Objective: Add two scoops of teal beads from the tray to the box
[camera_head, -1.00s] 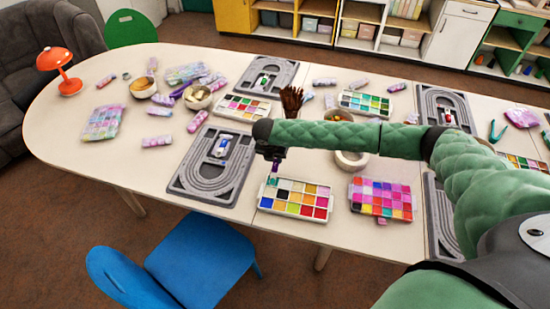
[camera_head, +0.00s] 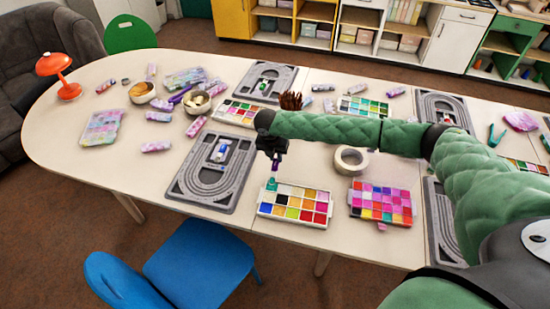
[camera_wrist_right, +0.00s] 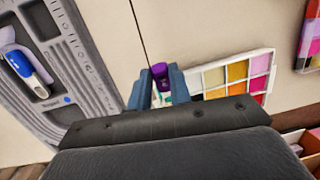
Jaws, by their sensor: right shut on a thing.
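My right gripper (camera_head: 274,154) is shut on a scoop with a purple handle (camera_wrist_right: 160,72) and hangs over the upper-left corner of the near white tray (camera_head: 294,220). The tray has several square compartments of coloured beads. A teal patch (camera_head: 271,184) shows at that corner, just below the handle; I cannot tell whether it is beads in a compartment or in the scoop. The tray's edge (camera_wrist_right: 234,57) is right of the fingers in the wrist view. The scoop's bowl is mostly hidden by the fingers. I cannot tell which thing is the box. My left gripper is not in view.
A grey bead board (camera_head: 188,190) with a white and blue item (camera_head: 221,150) lies left of the tray. A pink and purple bead tray (camera_head: 358,212) lies to the right. My right arm covers the table's middle.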

